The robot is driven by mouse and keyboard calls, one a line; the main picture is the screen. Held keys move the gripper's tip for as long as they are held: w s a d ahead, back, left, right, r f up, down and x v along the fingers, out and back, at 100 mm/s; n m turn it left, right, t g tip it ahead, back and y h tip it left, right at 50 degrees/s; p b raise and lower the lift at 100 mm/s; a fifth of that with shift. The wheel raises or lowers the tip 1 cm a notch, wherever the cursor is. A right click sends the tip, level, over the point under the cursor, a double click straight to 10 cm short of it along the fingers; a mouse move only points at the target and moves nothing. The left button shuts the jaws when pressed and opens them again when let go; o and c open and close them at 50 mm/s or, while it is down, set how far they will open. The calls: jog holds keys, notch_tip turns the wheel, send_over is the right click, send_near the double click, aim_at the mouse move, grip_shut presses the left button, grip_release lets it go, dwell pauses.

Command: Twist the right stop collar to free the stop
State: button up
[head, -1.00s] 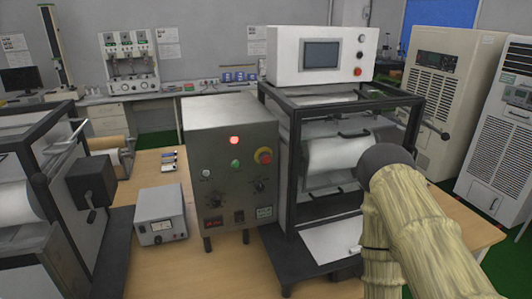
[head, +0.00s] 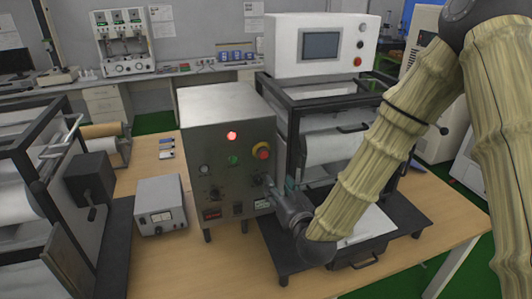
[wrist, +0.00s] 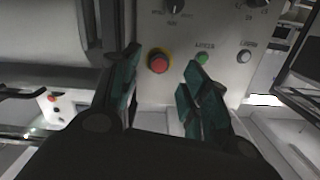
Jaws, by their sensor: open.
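A red stop button with a yellow collar (head: 262,150) sits at the upper right on the front of the grey control box (head: 228,120). In the wrist view, which is upside down, the red button (wrist: 158,61) shows between my two fingers, with a dull rim around it. My gripper (head: 269,184) is in front of the box, just below the stop in the head view. In the wrist view, my gripper (wrist: 164,62) is open and empty, its green-padded fingers on either side of the button. I cannot tell whether they touch the collar. The lower right knob is partly hidden by my gripper.
A green button (wrist: 201,57) is close to my right finger in the wrist view. A framed roller machine (head: 330,150) stands right of the box, with a white panel unit (head: 320,45) on top. A small meter box (head: 160,204) is on the table at left.

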aim_at(265, 155)
jog(key=shift+t, duration=0.4)
jog(key=w+a+r+p, duration=0.1)
jog(key=w, duration=0.2)
jog(key=w+a+r+p, duration=0.1)
jog(key=w+p, duration=0.1)
jog(key=w, duration=0.1)
jog(key=w+a+r+p, duration=0.1)
jog(key=w+p, duration=0.1)
jog(key=w, duration=0.1)
jog(key=shift+w+a+r, duration=0.1)
jog(key=shift+w+a, duration=0.05)
jog(key=shift+w, duration=0.2)
jog(key=shift+x, duration=0.8)
jog(key=c, duration=0.7)
